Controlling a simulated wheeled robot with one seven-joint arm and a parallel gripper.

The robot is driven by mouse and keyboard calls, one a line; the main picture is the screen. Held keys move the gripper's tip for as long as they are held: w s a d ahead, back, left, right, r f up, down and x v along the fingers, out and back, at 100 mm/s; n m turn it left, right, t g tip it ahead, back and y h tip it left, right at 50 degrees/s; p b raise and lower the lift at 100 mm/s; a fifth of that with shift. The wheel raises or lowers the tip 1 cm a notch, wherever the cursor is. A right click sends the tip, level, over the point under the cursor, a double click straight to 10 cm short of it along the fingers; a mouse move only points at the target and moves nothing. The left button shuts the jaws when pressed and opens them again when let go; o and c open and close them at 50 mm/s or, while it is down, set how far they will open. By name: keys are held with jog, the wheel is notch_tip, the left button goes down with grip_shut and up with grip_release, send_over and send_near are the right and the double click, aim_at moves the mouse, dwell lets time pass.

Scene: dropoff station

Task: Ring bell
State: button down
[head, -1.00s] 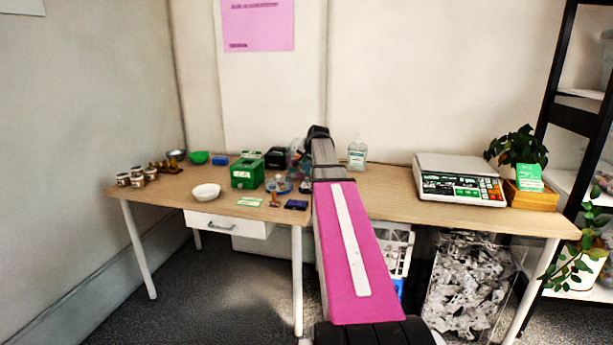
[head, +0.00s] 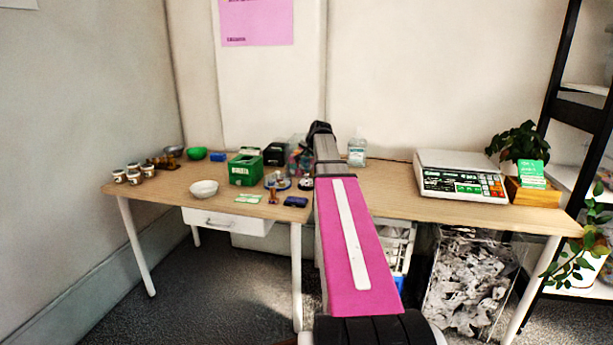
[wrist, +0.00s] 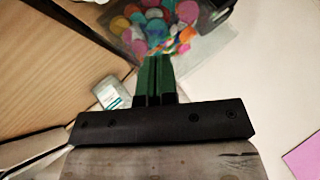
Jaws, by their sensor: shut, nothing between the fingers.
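A small round thing with a dark base and pale top (head: 305,184), likely the bell, sits on the table just left of my arm in the head view. It is small and partly hidden by my arm, so I cannot be sure. My gripper (wrist: 163,65) shows in the wrist view with its green fingers together and nothing between them. In the head view the fingers are hidden behind my arm. I see no bell at the fingertips in the wrist view.
A clear bag of coloured discs (wrist: 150,25) lies beyond the fingertips. A sanitizer bottle (head: 357,151) stands right of my arm. A green box (head: 245,170), a white bowl (head: 204,188) and jars crowd the left. A scale (head: 460,177) and plant (head: 516,143) stand right.

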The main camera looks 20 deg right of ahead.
jog(key=shift+f, duration=3.05)
jog(key=shift+f, duration=0.1)
jog(key=shift+f, duration=0.3)
jog(key=shift+f, duration=0.5)
dwell(0.4)
dwell(0.3)
jog(key=shift+r, duration=0.9)
jog(key=shift+r, duration=2.55)
